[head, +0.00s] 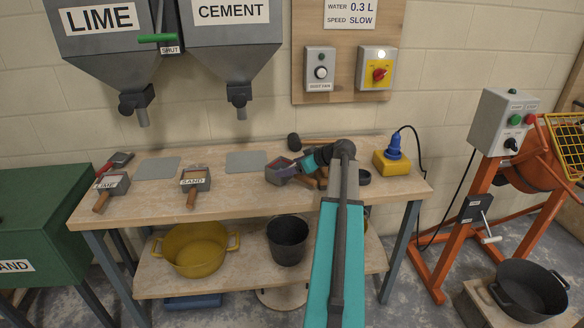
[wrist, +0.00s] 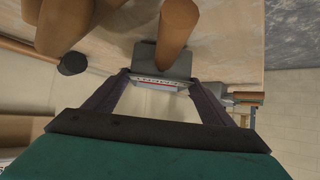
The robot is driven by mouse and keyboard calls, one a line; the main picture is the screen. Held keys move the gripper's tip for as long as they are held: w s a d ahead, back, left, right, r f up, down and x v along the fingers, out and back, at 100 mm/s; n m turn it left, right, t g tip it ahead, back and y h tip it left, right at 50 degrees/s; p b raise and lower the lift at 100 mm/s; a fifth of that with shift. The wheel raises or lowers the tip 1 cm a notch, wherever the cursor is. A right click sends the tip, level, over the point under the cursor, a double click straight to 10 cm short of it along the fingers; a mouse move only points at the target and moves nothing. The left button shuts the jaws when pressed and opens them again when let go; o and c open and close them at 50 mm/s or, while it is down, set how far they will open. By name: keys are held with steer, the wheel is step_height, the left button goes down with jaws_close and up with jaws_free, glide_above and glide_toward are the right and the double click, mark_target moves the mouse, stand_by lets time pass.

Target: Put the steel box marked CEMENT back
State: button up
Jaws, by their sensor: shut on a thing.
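A small grey steel box (head: 278,173) with a reddish inside is at the bench's middle right, right of the right-hand grey pad (head: 246,161). Its label is not readable here. My gripper (head: 291,168) reaches it from the right and is shut on it. In the wrist view, the box (wrist: 165,60) sits between the fingertips of my gripper (wrist: 164,88), with a label edge and a wooden handle (wrist: 178,25) showing. I cannot tell whether it touches the bench. A CEMENT hopper (head: 232,45) hangs on the wall above.
Boxes marked LIME (head: 113,184) and SAND (head: 196,180) stand on the bench (head: 150,205) to the left. Another grey pad (head: 157,168) lies behind them. A mallet (head: 294,142) lies behind my gripper. A yellow block with a blue plug (head: 392,162) stands right of my arm.

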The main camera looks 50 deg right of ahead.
steer(key=shift+f+b, duration=0.55)
stand_by(0.4)
steer(key=o, duration=1.4)
steer(key=shift+s, duration=0.1)
steer(key=b+v, duration=0.1)
steer(key=v, duration=1.2)
steer(key=shift+s+r, duration=0.2)
steer(key=shift+r, duration=0.1)
